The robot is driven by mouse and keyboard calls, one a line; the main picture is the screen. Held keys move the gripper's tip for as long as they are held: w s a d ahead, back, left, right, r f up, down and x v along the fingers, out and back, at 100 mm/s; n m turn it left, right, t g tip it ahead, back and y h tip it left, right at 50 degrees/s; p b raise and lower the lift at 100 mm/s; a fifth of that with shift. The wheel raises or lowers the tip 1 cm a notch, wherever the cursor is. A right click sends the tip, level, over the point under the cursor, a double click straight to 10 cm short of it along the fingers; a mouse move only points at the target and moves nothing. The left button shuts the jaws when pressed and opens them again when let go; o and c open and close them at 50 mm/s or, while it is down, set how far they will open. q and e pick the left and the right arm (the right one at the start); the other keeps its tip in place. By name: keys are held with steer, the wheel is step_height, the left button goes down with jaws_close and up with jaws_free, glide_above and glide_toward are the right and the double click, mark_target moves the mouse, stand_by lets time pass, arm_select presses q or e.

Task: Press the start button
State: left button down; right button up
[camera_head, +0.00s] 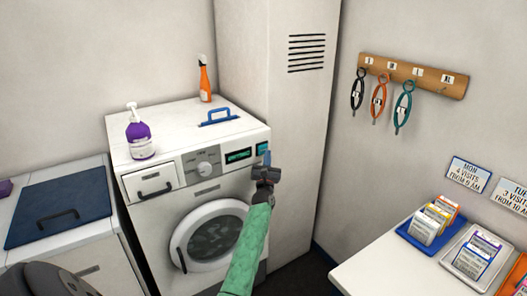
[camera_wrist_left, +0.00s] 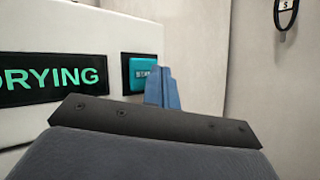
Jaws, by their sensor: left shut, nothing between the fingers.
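The start button (camera_head: 262,148) is a teal rectangle at the right end of the white washing machine's (camera_head: 160,199) front panel. In the left wrist view the button (camera_wrist_left: 142,73) shows with small dark lettering, its right edge close behind my fingers. The display (camera_head: 238,155) left of it is lit green; in the left wrist view the display (camera_wrist_left: 52,80) reads "DRYING", its start cut off. My left gripper (camera_head: 267,158) is shut and empty, its blue fingertips (camera_wrist_left: 160,88) at the button's lower right. I cannot tell whether they touch it. My right gripper is not in view.
A purple pump bottle (camera_head: 139,138), an orange spray bottle (camera_head: 204,80) and a blue handle (camera_head: 218,117) are on the machine's top. A tall vented cabinet (camera_head: 300,110) stands right behind. A white table (camera_head: 375,262) with card trays is at the right.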

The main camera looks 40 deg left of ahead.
arm_select(q)
steer(key=shift+s+d, duration=0.3)
steer(key=shift+d, duration=0.5)
steer(key=shift+s+d, duration=0.35)
steer(key=shift+d, duration=0.4)
steer(key=shift+s+d, duration=0.3)
steer(key=shift+d, duration=0.5)
